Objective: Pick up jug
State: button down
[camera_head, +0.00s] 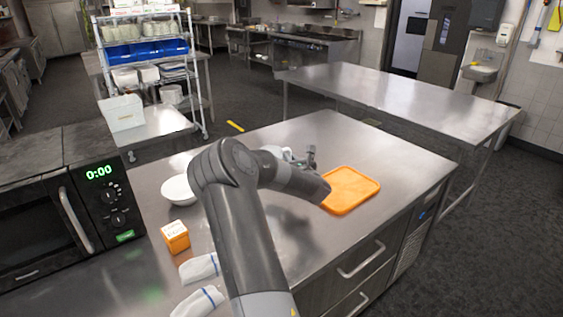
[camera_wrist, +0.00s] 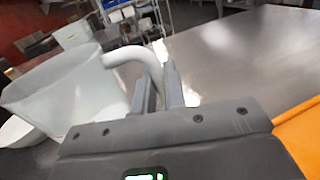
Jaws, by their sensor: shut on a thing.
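The jug (camera_wrist: 60,92) is pale and translucent, with a curved white handle (camera_wrist: 128,55). In the wrist view it fills the left side, and the handle curves in between the two fingers of my gripper (camera_wrist: 160,78). My gripper is shut on the handle. In the head view, my gripper (camera_head: 311,157) is over the steel counter, and only a small pale part of the jug (camera_head: 285,152) shows behind my arm. Whether the jug's base touches the counter cannot be told.
An orange tray (camera_head: 352,190) lies right of my gripper. A white bowl (camera_head: 180,190), an orange box (camera_head: 175,237) and folded white cloths (camera_head: 198,268) are on the left of the counter (camera_head: 400,160). A microwave (camera_head: 60,222) stands further left. The counter's back right is clear.

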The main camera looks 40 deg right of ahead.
jog(key=s+d+r, duration=0.3)
jog(key=s, duration=0.2)
jog(key=shift+s+r, duration=0.15)
jog(key=shift+r, duration=0.2)
dwell(0.3)
dwell(1.9)
